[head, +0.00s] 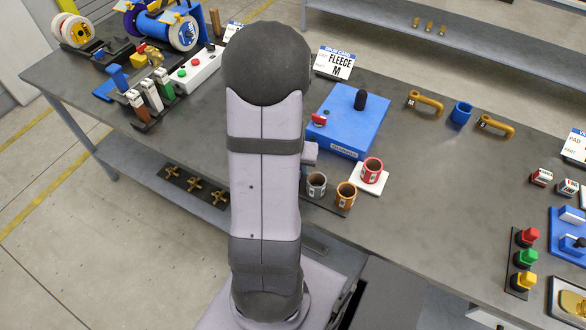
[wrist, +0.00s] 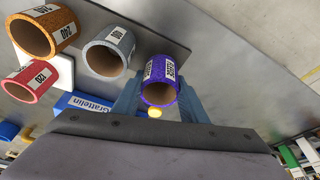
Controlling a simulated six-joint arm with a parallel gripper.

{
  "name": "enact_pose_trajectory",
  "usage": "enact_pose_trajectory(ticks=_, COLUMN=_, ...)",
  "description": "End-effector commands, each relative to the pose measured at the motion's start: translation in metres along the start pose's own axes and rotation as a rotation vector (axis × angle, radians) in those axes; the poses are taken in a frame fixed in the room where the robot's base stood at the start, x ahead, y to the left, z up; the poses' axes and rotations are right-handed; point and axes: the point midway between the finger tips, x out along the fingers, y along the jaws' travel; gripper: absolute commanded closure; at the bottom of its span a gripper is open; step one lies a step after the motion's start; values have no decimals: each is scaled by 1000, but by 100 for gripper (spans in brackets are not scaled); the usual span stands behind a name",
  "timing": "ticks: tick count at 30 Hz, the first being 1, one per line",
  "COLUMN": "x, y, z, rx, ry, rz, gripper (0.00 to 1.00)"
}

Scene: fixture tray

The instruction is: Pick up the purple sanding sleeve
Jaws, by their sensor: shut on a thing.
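The purple sanding sleeve (wrist: 161,70) shows in the wrist view with its open end and brown inside facing the camera and a white printed label on its side. My gripper (wrist: 160,92) has its blue fingers on either side of the sleeve and is shut on it. The sleeve overlaps the edge of the dark plate (wrist: 168,42) in the picture; I cannot tell whether it is clear of the plate. In the head view my arm hides the gripper and the purple sleeve.
A grey sleeve (head: 317,186) and an orange sleeve (head: 346,194) stand close by on the dark plate. A red sleeve (head: 372,170) stands on a white square (head: 382,184). A blue box (head: 348,118) lies behind them. Bench surface (head: 430,190) to the right is clear.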

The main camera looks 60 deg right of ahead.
Motion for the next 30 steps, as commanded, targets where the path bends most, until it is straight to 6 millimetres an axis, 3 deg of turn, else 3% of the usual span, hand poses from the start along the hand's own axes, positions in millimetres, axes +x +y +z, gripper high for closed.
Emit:
enact_pose_trajectory(ticks=18, x=-79, y=0, z=-25, rx=1, ry=4, rz=-1, gripper=74)
enact_pose_trajectory(ticks=30, x=-87, y=0, z=-27, rx=0, ry=0, rz=-1, gripper=74)
